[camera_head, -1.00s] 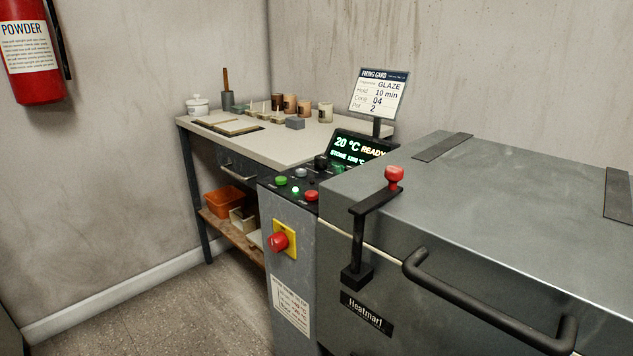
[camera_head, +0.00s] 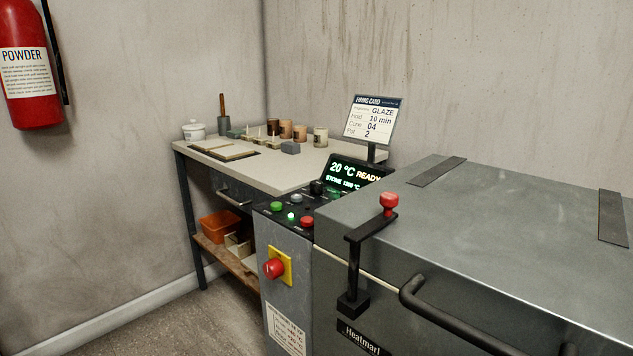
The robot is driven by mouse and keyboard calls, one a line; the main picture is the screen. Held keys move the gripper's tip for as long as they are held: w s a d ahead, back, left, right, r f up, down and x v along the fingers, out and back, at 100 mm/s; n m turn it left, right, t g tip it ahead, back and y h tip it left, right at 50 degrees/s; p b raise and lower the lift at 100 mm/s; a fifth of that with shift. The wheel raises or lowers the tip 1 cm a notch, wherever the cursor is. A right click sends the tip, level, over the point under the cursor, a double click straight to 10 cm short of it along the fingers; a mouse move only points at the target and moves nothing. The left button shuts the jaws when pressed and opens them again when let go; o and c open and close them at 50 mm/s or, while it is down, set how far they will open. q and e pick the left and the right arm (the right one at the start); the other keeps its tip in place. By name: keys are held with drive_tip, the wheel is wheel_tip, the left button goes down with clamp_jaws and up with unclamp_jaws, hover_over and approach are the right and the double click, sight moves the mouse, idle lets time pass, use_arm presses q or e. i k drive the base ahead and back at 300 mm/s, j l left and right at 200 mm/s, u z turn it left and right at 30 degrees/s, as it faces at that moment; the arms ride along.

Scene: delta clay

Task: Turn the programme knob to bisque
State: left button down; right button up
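The kiln's control panel (camera_head: 268,209) faces up at the middle of the view. It carries a green button (camera_head: 277,206), a red button (camera_head: 307,221), a small lit green lamp (camera_head: 291,217) and a grey button or knob (camera_head: 296,198). A black knob (camera_head: 317,187) stands at its back, just before the display (camera_head: 352,175), which reads 20 °C READY and a line starting STONE. The knob's pointer and markings are too small to read. The firing card (camera_head: 374,121) reads GLAZE, 10 min, 04, 2. Neither of my grippers is in view.
The grey kiln (camera_head: 480,235) with its black handle (camera_head: 450,318) and red-knobbed latch (camera_head: 388,203) fills the right. A red switch (camera_head: 273,268) sits on the panel's front. A bench (camera_head: 250,177) with pots stands behind. Floor (camera_head: 185,318) is clear at lower left.

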sight(315, 187)
drive_tip(key=i+j+z, duration=0.1)
drive_tip(key=i+j, duration=0.4)
drive_tip(key=j, duration=0.25)
drive_tip(key=i+j+z, duration=0.15)
drive_tip(key=i+j, duration=0.35)
drive_tip(key=j, duration=0.3)
drive_tip(key=z, duration=0.05)
